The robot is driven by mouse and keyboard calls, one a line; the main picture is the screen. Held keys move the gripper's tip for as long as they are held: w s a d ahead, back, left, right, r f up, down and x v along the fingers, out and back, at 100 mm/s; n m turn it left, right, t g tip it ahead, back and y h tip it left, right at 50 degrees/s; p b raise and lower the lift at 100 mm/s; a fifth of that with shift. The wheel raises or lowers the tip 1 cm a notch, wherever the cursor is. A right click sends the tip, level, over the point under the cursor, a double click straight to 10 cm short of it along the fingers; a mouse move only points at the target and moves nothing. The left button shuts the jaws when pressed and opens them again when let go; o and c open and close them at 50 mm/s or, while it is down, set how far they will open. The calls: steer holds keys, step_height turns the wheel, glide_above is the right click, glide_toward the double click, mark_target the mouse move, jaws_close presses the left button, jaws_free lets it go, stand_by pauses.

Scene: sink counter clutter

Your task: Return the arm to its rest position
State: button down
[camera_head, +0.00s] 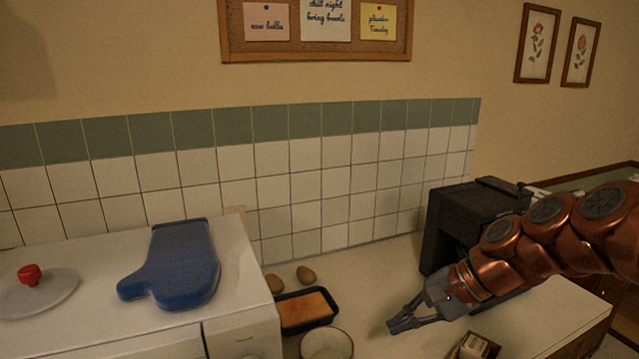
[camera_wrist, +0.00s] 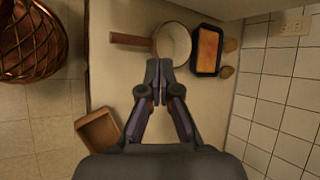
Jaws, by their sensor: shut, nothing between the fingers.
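My gripper (camera_head: 391,328) is shut and empty. In the head view it hangs at the end of my copper-coloured arm, above the counter at the lower right. In the wrist view my gripper (camera_wrist: 159,64) has its fingertips together, and they overlap the near edge of a white pan (camera_wrist: 174,44) with a brown handle. I cannot tell from this how high the fingers are above it. The pan's rim also shows at the bottom of the head view (camera_head: 326,344), left of my gripper.
A loaf tin (camera_head: 304,311) and brown eggs (camera_head: 306,274) sit left of my gripper. A black appliance (camera_head: 462,225) stands behind it, close to my arm. A small wooden box (camera_head: 476,347) is near the front edge. A blue mitt-shaped item (camera_head: 180,265) lies on a white appliance.

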steer(key=s+d+f+n+g+h, duration=0.2)
steer(key=s+f+n+h, duration=0.2)
steer(key=s, duration=0.8)
steer(key=s+d+f+n+g+h, duration=0.2)
steer(key=s+f+n+h, duration=0.2)
steer(key=s, duration=0.8)
step_height(320, 180, down, 2)
steer(key=n, duration=0.2)
steer(key=shift+s+f+n, duration=0.2)
steer(key=shift+f+n, duration=0.05)
steer(key=shift+n, duration=0.05)
steer(key=shift+d, duration=0.1)
